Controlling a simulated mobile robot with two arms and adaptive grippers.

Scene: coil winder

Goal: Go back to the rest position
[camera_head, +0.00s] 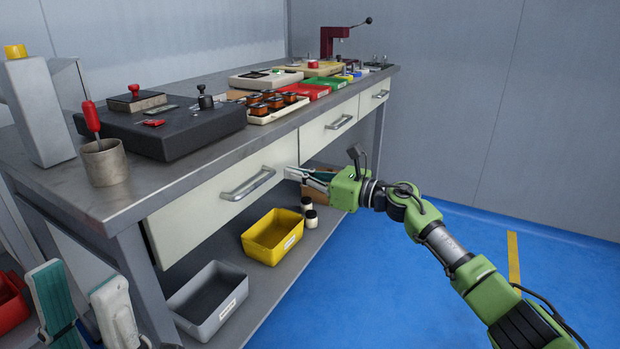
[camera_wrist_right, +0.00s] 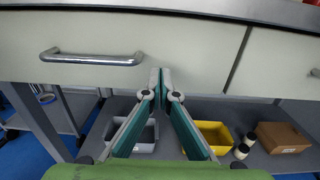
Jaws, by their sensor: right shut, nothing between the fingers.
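My right gripper (camera_head: 291,173) is in front of the workbench, by the lower right part of the near drawer's front. In the right wrist view its two fingertips (camera_wrist_right: 160,78) meet, with nothing between them. Just beyond them is the pale drawer front (camera_wrist_right: 200,58); I cannot tell if they touch it. The drawer's metal handle (camera_head: 248,184) is left of the gripper and apart from it. My left gripper (camera_head: 80,286) shows at the bottom left of the head view, its two fingers spread and empty; its wrist is out of view.
The workbench top (camera_head: 75,184) holds a black block (camera_head: 165,125), a cup with a red-handled tool (camera_head: 104,162), coils and trays. On the lower shelf are a grey bin (camera_head: 207,300), a yellow bin (camera_head: 272,237) and small bottles (camera_head: 311,218). Blue floor (camera_head: 400,290) on the right is clear.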

